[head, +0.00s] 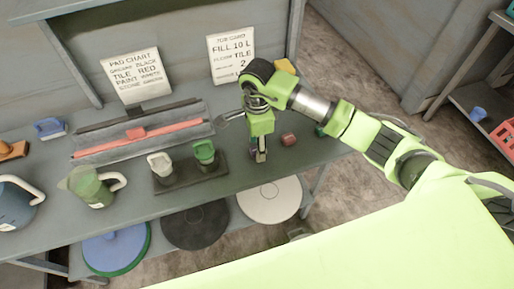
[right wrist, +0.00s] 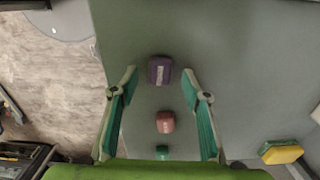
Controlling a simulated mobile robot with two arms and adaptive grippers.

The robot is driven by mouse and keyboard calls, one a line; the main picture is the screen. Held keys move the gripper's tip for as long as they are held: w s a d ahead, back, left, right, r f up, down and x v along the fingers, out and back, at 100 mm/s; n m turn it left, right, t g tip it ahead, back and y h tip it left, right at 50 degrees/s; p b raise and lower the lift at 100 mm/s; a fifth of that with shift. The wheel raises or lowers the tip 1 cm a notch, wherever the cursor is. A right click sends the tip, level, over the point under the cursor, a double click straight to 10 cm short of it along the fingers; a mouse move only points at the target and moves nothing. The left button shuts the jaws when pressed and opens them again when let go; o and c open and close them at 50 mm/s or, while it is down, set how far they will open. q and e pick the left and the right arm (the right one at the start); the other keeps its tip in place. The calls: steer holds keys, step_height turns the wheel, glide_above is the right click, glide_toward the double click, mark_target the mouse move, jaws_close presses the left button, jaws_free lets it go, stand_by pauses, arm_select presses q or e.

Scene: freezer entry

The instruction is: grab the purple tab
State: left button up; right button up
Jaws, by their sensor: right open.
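The purple tab (right wrist: 160,70) lies on the grey bench top in the right wrist view, with a pale label on its face. In the head view it is mostly hidden by my right gripper (head: 259,154). My right gripper (right wrist: 160,76) is open and points down over the bench near its front edge. The purple tab appears between its two fingertips, with a gap on each side. I cannot tell how far above the tab the fingertips are. My left gripper is not in view.
A red tab (head: 288,139) and a green tab (right wrist: 162,152) line up with the purple one. A yellow-and-green block (right wrist: 282,152) lies off to the side. Round pads (head: 269,199) sit below the bench.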

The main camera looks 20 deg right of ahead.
steer(key=shift+f, duration=0.75)
steer(key=c, duration=1.1)
steer(key=shift+r, duration=0.1)
